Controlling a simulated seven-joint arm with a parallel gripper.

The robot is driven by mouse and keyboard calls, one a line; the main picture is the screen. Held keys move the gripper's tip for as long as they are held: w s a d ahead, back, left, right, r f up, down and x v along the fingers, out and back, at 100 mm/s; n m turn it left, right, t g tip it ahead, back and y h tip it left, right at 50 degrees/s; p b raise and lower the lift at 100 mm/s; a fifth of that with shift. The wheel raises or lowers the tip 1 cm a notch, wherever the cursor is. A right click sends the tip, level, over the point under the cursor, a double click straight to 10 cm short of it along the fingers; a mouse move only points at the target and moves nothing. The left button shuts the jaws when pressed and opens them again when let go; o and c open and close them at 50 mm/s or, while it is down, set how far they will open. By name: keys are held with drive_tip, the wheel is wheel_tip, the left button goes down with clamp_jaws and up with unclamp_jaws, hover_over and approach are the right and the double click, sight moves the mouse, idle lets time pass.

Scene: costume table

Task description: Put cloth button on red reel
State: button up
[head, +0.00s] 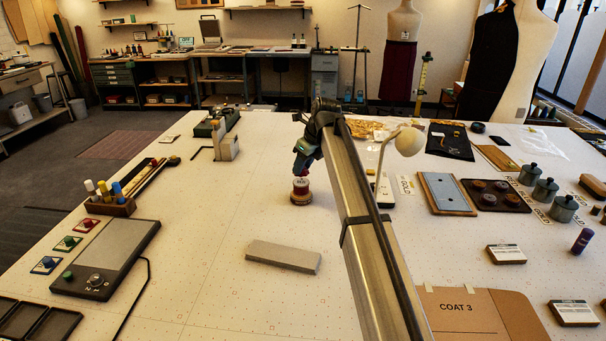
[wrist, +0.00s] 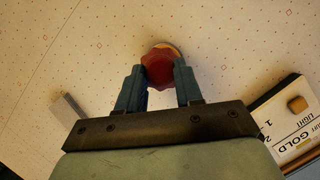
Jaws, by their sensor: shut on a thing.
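In the wrist view, my gripper's two blue fingers (wrist: 160,82) are shut on a dark red, faceted round piece, which I take as the cloth button (wrist: 160,66). The button covers most of the reel in the wrist view; only a pale rim (wrist: 174,47) shows behind it. I cannot tell whether button and reel touch.
A grey block (head: 284,256) lies in front of the reel. A white-and-black GOLD-labelled box (wrist: 292,121) is close at the right in the wrist view. A wooden holder of marker-like sticks (head: 110,206) stands at left.

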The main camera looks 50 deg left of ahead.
sight(305, 169)
drive_tip(key=shift+f, duration=1.6)
drive_tip(key=shift+f, duration=0.15)
drive_tip(key=o, duration=1)
drive_tip(key=v, duration=1.2)
drive_tip(key=shift+o, duration=0.4)
drive_tip(key=shift+a, duration=0.1)
